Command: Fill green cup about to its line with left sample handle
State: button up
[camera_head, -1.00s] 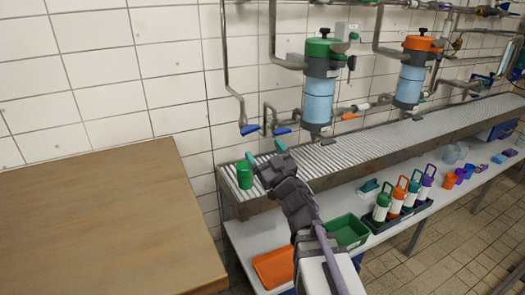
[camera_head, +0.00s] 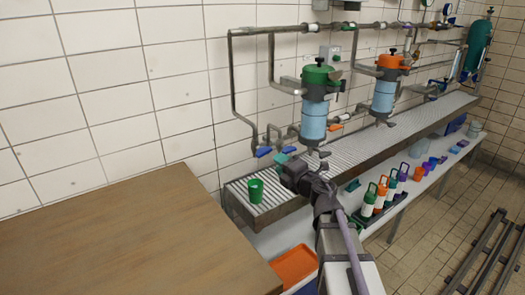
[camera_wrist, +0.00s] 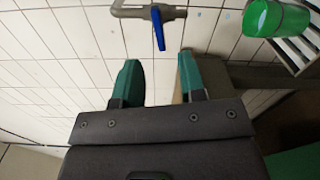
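The green cup (camera_head: 255,191) stands upright at the left end of the slatted drain rack; it also shows at the upper right of the wrist view (camera_wrist: 278,18). I cannot make out its line or its contents. The left blue sample handle (camera_head: 264,152) is on a thin pipe by the wall, above and behind the cup. A blue handle (camera_wrist: 158,30) hangs beyond my fingertips in the wrist view; I cannot tell which one. My gripper (camera_head: 288,161) is to the right of the cup, apart from it. In the wrist view its green fingers (camera_wrist: 160,75) are open with nothing between them.
A second blue handle (camera_head: 289,149) is close by on the right. The green-topped filter (camera_head: 314,95) and orange-topped filter (camera_head: 385,88) hang over the rack (camera_head: 350,148). Bottles (camera_head: 370,199) stand on the lower shelf. A wooden table (camera_head: 120,235) fills the left foreground.

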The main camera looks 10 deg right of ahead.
aim_at(266, 154)
jog(key=x, duration=1)
jog(key=shift+w+a, duration=0.2)
jog(key=shift+w, duration=0.15)
jog(key=shift+c, duration=0.4)
grip_shut()
